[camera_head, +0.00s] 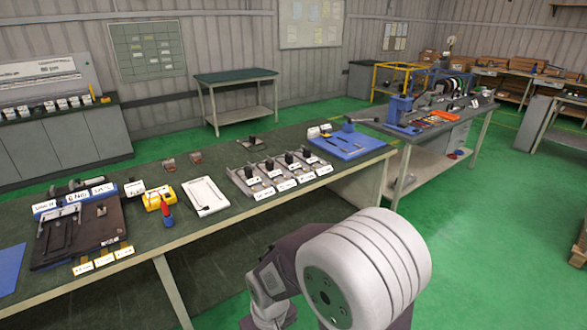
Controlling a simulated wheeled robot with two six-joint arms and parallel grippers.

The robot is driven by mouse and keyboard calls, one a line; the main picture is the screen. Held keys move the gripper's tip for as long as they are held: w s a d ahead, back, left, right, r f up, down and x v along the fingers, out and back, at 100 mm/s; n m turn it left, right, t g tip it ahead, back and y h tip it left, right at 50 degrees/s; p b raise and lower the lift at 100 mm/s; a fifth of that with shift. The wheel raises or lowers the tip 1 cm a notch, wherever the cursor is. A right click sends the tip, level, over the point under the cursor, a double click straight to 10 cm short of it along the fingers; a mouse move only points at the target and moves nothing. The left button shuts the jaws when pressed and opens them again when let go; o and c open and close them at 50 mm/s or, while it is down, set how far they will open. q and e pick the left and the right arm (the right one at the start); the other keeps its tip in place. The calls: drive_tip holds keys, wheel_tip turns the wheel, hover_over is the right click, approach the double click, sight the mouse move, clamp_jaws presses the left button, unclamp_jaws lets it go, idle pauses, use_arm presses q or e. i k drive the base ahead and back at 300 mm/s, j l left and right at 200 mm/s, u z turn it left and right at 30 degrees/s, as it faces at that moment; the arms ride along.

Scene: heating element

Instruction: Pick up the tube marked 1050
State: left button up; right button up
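No tube with a readable 1050 mark shows in the camera_head view; the small labels are too small to read. A dark tray (108,240) with white labels and dark, slim pieces stands at the left of the long green-topped workbench (215,238). Several grey fixtures with dark knobs (268,172) stand in a row near the bench's middle, with white labels along their front edge. Neither of my grippers can be seen. A large pale ringed cylinder and dark links, which look like part of my arm, fill the lower right.
Green floor (500,230) is clear at right.

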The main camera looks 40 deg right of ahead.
sight(270, 171)
drive_tip(key=i+l+z, duration=0.3)
drive_tip(key=i+l, duration=0.55)
drive_tip(key=i+l+z, duration=0.3)
drive_tip(key=i+l, duration=0.6)
drive_tip(key=i, duration=0.05)
